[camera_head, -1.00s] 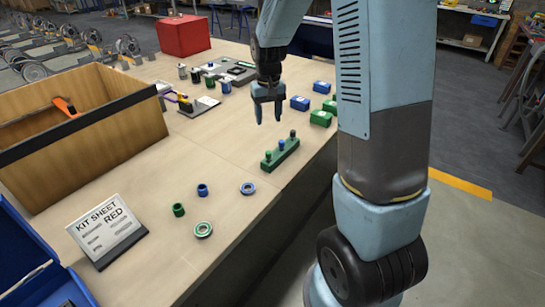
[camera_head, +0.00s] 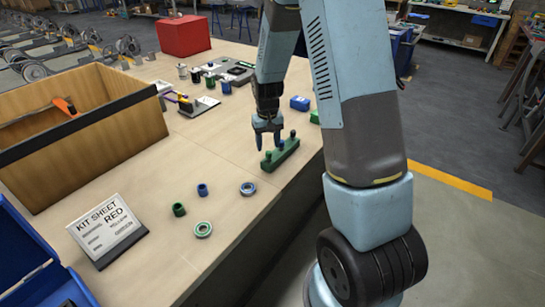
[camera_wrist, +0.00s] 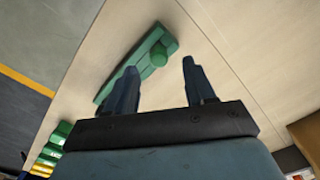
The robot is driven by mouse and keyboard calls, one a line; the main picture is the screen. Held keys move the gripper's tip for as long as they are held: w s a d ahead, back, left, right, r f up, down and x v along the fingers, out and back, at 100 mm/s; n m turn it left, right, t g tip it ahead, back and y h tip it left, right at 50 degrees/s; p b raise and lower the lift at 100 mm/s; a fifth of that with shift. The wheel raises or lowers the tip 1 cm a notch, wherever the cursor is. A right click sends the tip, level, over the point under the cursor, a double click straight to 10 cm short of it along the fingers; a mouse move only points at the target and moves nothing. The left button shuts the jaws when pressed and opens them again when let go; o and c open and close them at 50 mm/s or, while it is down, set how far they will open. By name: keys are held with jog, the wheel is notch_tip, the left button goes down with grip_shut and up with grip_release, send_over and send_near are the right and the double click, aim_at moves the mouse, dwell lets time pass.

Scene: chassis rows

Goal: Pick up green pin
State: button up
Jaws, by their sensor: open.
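My gripper (camera_head: 267,141) is open, pointing down just above the near end of the rack. In the wrist view the green pin (camera_wrist: 158,53) shows between and beyond the open fingertips of my gripper (camera_wrist: 160,63); touching is not visible.
A wooden bin (camera_head: 130,120) stands to the left, a kit sheet sign (camera_head: 105,232) at the front. Loose rings, including a blue one (camera_head: 248,188), lie left of the rack.

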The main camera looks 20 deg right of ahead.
aim_at(268, 151)
jog(key=shift+f, duration=2.3)
jog(key=shift+c, duration=0.2)
grip_shut()
